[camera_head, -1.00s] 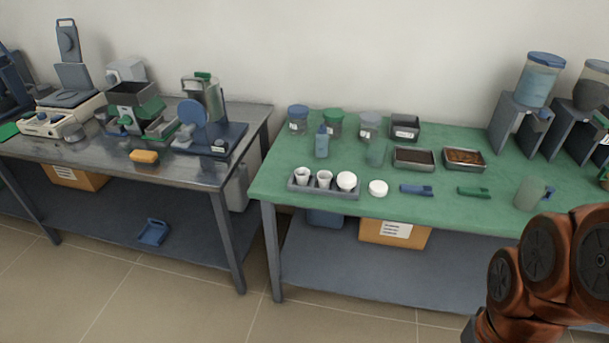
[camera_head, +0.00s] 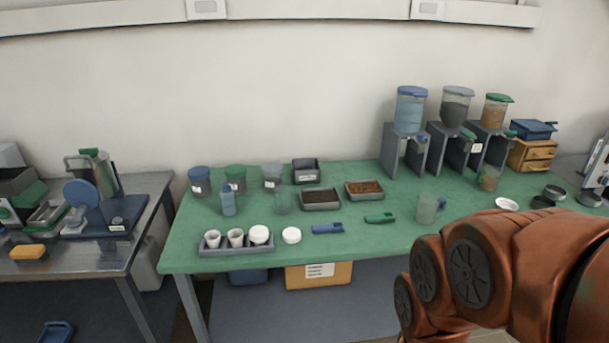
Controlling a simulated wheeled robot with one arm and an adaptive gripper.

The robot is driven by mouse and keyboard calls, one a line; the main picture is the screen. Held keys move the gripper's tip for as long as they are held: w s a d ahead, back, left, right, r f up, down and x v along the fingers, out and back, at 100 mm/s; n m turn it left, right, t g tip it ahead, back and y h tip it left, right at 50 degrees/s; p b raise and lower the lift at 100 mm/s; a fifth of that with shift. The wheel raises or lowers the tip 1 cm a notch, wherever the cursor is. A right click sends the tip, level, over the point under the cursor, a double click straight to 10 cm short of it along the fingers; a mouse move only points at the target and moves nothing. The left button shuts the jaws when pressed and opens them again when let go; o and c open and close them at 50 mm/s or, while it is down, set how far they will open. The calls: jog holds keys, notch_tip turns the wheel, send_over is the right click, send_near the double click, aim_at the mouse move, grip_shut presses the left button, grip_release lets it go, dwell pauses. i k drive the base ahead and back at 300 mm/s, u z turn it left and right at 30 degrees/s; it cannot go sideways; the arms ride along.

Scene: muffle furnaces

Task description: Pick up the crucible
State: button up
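Two white crucibles, a left one (camera_head: 212,239) and a middle one (camera_head: 235,237), stand upright in a grey tray (camera_head: 236,249) at the front left of the green table. A third white piece (camera_head: 259,234) with a closed-looking top sits in the tray's right end. A white round lid-like disc (camera_head: 291,235) lies on the table just right of the tray. My copper-coloured arm enters at the lower right, well apart from the tray. My gripper is outside the picture.
The green table (camera_head: 370,228) also bears a blue scoop (camera_head: 327,228), a green scoop (camera_head: 380,218), a clear jug (camera_head: 427,208), two filled trays, several jars and dispensers. A metal table (camera_head: 100,257) stands left, with a gap between.

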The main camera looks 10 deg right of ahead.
aim_at(212, 237)
jog(key=u, duration=0.25)
jog(key=k, duration=0.5)
jog(key=u, duration=1.8)
jog(key=i, duration=1.5)
jog(key=z, duration=0.8)
